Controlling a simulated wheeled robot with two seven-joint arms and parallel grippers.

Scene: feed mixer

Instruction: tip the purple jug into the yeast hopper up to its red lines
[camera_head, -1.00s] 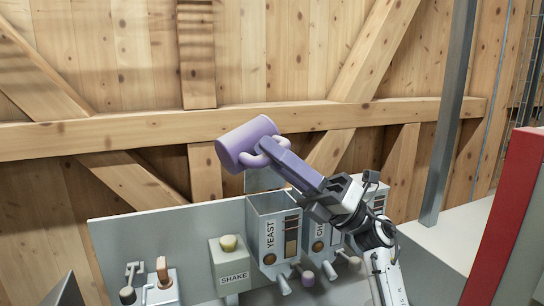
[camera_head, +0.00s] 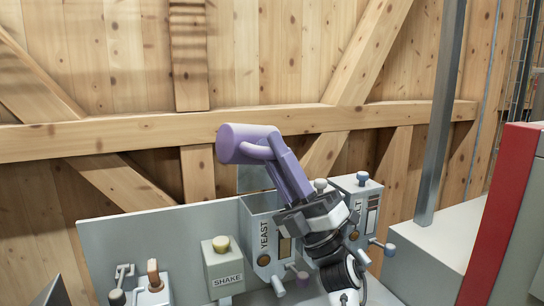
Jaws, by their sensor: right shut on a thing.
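The purple jug (camera_head: 249,142) is in the air above the yeast hopper, lying almost on its side with a round end to the left. Its long handle (camera_head: 288,172) runs down to the right. My right gripper (camera_head: 304,207) is shut on the lower end of this handle. The grey yeast hopper (camera_head: 259,226), labelled YEAST, stands below, its open top under the jug and handle. My gripper hides part of its front, with a gauge strip (camera_head: 285,247) partly showing. I cannot make out the red lines or any flow. My left gripper is not in view.
A SHAKE box (camera_head: 224,266) with a yellow button (camera_head: 221,244) stands left of the yeast hopper. Another hopper (camera_head: 361,200) stands to the right, partly hidden by my arm. Levers (camera_head: 143,284) are at lower left. A grey post (camera_head: 440,120) and red panel (camera_head: 503,215) are at right.

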